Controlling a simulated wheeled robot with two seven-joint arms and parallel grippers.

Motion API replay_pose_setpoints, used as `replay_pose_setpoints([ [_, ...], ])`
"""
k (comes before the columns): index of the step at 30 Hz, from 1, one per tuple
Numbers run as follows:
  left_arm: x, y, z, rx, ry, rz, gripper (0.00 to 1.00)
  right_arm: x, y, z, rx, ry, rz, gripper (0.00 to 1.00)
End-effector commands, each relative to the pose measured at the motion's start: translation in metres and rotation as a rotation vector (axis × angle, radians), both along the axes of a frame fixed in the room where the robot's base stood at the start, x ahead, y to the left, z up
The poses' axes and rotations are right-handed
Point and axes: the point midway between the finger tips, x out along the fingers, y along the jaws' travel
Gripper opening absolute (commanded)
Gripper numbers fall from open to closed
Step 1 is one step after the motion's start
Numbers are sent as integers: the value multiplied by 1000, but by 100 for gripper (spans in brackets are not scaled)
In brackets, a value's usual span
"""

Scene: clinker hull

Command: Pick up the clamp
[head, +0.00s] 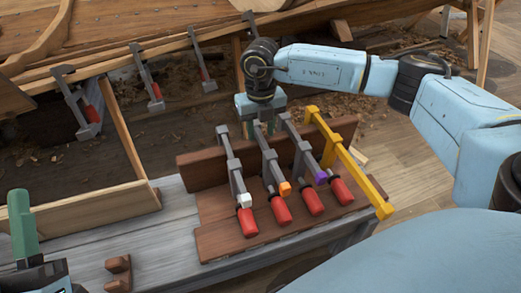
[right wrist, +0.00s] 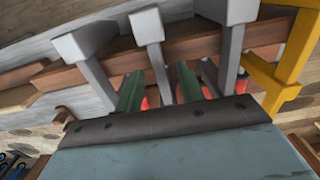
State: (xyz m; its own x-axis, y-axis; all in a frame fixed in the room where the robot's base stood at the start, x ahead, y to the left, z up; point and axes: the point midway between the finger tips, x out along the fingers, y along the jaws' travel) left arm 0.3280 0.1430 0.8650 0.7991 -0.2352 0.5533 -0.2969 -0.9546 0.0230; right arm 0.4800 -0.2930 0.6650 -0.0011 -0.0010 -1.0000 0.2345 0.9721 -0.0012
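Three grey clamps with red handles lean in a row on a brown wooden rack (head: 225,243): a white-tipped clamp (head: 235,178), an orange-tipped clamp (head: 270,165) and a purple-tipped clamp (head: 303,150). A yellow bar clamp (head: 350,165) stands at the row's right end. My right gripper (head: 262,122) is over the row's upper ends. In the right wrist view its green fingers (right wrist: 160,88) are apart, with the middle grey bar (right wrist: 155,55), seemingly the orange-tipped clamp's, between them. Contact is unclear. My left gripper (head: 22,222) shows one green finger at the lower left; its opening is hidden.
The rack rests on a grey plank bench (head: 120,230), with a small brown block (head: 118,272) at its front. Several more clamps (head: 145,75) hang on the hull's plank edge behind. Wood shavings litter the floor (head: 160,135).

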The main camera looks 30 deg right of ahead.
Motion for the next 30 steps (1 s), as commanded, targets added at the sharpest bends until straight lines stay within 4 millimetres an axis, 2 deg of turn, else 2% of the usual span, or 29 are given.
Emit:
replay_pose_setpoints([
  [3, -4, 1, 3, -16, -52, 0, 36, 0, 0, -9, 1, -1, 1, 38],
  [12, -5, 1, 5, -21, -69, 1, 36, 0, 0, -10, 1, -1, 1, 38],
  [21, -5, 1, 5, -20, -68, 1, 36, 0, 0, -10, 1, -1, 1, 0],
  [30, -5, 1, 5, -20, -68, 1, 36, 0, 0, -10, 1, -1, 1, 0],
])
